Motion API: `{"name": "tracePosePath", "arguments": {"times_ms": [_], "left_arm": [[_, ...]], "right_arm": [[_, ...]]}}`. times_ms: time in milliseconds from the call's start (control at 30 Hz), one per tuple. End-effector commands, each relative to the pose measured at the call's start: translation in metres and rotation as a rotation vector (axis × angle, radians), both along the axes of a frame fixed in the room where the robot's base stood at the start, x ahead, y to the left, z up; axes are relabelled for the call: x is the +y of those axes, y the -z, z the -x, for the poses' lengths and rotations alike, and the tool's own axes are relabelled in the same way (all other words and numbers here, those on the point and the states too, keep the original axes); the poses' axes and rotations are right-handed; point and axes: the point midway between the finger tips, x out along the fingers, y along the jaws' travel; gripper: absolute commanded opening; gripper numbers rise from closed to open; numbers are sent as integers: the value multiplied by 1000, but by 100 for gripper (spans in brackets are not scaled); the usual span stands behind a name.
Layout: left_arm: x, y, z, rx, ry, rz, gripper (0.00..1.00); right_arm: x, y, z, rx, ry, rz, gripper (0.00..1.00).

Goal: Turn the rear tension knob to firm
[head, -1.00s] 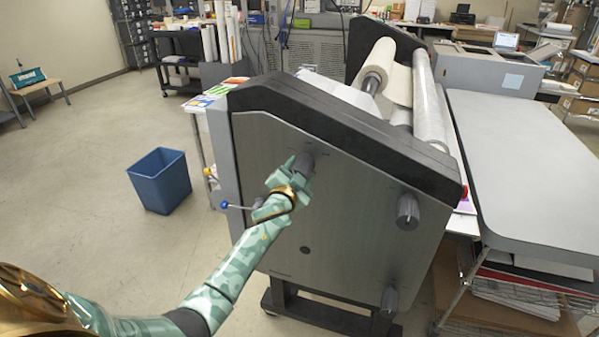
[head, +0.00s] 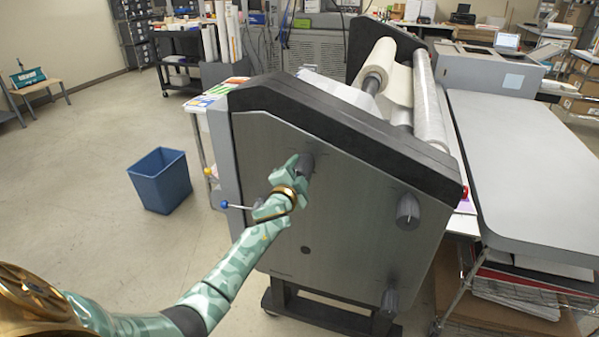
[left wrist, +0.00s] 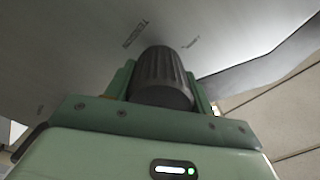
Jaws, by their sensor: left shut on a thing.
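The laminator (head: 340,215) stands in the middle of the head view, its grey side panel facing me. A dark ribbed knob (head: 307,165) sits high on the left part of that panel. My left gripper (head: 301,168) is shut on this knob. Another dark knob (head: 408,211) is at the right of the panel, and one (head: 390,299) is lower down; both are free. My right gripper is not in view.
A lever with a blue ball (head: 224,204) sticks out left of the panel, close to my left arm. A blue bin (head: 160,180) stands on the floor at the left. A grey table (head: 530,165) adjoins the laminator at the right. Open floor lies at the left.

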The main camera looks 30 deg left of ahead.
Motion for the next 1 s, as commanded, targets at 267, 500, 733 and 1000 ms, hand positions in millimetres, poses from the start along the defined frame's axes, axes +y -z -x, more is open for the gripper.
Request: {"name": "tracePosePath", "arguments": {"times_ms": [267, 500, 733, 1000], "left_arm": [[0, 2, 0, 3, -1, 1, 75], [-1, 1, 3, 2, 0, 1, 75], [-10, 1, 41, 3, 1, 1, 75], [-27, 2, 113, 4, -1, 2, 75]], "right_arm": [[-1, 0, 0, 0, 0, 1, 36], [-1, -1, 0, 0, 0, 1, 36], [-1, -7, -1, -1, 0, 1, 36], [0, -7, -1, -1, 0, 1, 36]]}}
